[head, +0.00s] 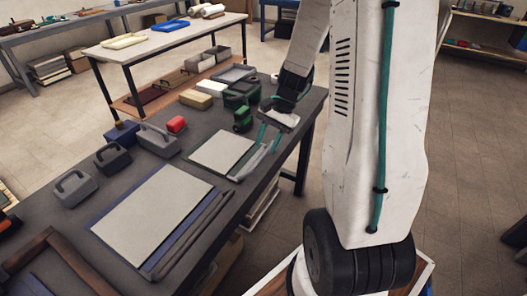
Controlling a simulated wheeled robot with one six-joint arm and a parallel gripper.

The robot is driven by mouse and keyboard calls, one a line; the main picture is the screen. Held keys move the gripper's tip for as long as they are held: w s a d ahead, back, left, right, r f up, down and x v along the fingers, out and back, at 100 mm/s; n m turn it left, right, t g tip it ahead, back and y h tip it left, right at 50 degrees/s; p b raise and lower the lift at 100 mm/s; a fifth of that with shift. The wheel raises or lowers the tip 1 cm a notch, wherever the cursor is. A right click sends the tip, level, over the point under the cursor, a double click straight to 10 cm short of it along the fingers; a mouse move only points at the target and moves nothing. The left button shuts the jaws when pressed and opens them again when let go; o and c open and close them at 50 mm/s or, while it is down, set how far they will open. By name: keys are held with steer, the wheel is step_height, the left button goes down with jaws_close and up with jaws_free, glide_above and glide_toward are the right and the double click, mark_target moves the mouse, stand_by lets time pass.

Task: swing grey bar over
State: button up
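A long dark grey bar (190,236) lies along the right edge of a large pale panel (150,212) on a blue base. A shorter, lighter grey bar (250,166) lies by the right edge of a smaller pale panel (222,151) on a dark green base. My gripper (268,138) points down over the far end of the shorter bar. Its teal fingers show as two strips with a small gap. At this size I cannot tell whether they touch the bar or how far they are apart.
A brown frame (50,247) lies at the near left. A pale table (165,38) stands behind. Open floor lies right.

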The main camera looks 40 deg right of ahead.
mark_target(261, 157)
steer(key=shift+x, duration=1.9)
jaws_close()
